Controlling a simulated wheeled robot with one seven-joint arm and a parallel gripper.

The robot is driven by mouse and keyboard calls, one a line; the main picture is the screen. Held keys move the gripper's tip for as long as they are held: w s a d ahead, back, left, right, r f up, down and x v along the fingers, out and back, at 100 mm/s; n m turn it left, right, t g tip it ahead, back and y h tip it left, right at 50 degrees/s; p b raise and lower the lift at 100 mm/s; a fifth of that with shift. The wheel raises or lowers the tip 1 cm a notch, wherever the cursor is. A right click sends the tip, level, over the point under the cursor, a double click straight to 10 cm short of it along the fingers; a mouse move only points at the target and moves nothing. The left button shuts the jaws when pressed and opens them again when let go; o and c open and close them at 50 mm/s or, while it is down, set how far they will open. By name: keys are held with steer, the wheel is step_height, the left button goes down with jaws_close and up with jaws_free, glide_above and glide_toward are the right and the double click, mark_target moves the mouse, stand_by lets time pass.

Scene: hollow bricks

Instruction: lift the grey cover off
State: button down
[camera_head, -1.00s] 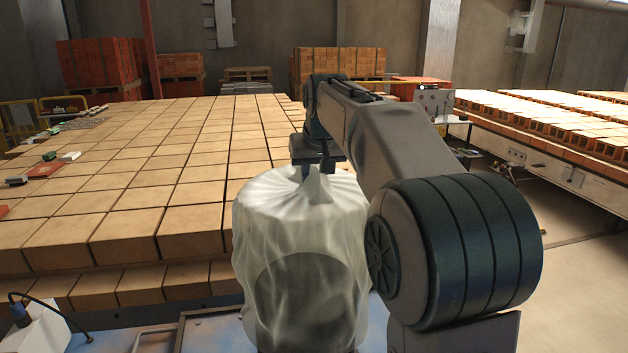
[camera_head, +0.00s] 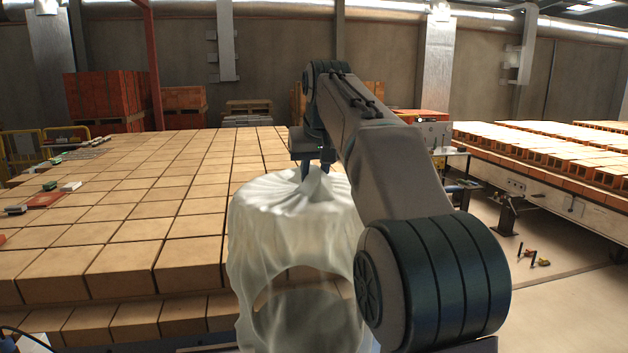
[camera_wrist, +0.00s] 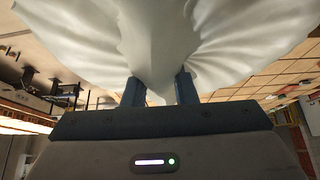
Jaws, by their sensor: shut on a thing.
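The cover (camera_head: 270,230), a pale grey-white draped cloth, hangs in folds in front of the brick stack in the head view. My gripper (camera_head: 310,174) is shut on its gathered top from above. Low on the cover, an arched darker area shows, with a brick edge visible through part of it. What lies below is cut off by the frame's bottom. In the wrist view, the cover (camera_wrist: 235,35) spreads out wide above the two fingers of my gripper (camera_wrist: 160,92), with a bunched fold between them.
Another long row of bricks (camera_head: 545,150) stands at the right. Stacked red bricks (camera_head: 105,97) stand at the back left. Open floor (camera_head: 560,290) shows at the right.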

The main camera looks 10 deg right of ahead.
steer(key=shift+r, duration=3.45)
steer(key=s+b, duration=1)
steer(key=s, duration=1.8)
steer(key=shift+d, duration=0.45)
